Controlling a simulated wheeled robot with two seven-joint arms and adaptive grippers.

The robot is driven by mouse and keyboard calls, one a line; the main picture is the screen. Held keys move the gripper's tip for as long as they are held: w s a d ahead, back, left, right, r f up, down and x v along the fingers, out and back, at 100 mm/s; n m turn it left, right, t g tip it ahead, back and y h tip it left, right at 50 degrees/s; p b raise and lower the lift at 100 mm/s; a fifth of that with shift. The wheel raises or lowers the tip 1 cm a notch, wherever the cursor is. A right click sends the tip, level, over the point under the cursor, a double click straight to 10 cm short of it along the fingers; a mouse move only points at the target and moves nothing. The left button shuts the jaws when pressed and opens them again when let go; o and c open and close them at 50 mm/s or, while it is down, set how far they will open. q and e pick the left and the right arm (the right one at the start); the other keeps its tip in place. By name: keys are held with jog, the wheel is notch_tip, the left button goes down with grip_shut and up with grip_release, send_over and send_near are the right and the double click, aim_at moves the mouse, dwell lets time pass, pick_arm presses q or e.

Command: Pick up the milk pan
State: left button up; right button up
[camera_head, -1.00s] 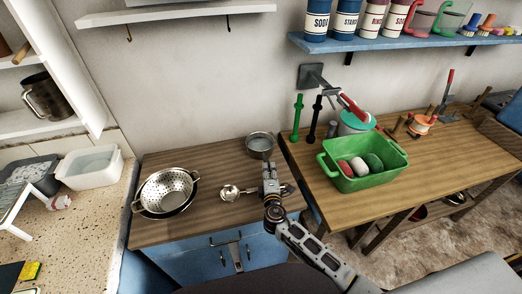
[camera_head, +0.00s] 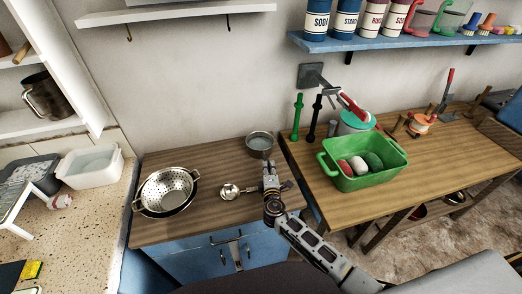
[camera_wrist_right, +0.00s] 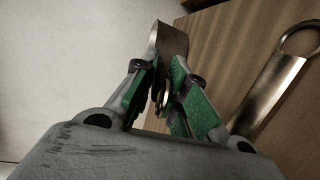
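The milk pan (camera_head: 260,142) is a small grey metal pan at the back right of the wooden cabinet top. My right gripper (camera_head: 269,166) reaches to its near side, where the handle is. In the right wrist view, the green-padded fingers (camera_wrist_right: 165,88) are closed around the pan's narrow metal handle, with a metal part of the pan (camera_wrist_right: 171,40) beyond them. Whether the pan's base touches the wood is hard to tell. My left gripper is not in view.
A ladle (camera_head: 230,191) lies left of my right gripper. A colander (camera_head: 167,188) stands farther left. A green tub (camera_head: 362,177) stands on the bench at right. A metal handle with a looped end (camera_wrist_right: 272,88) lies on the wood.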

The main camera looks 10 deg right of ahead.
grip_shut()
jog(key=shift+r, duration=0.1)
jog(key=shift+w+r+p, duration=0.1)
jog(key=shift+r+p, duration=0.45)
jog(key=shift+r, duration=4.5)
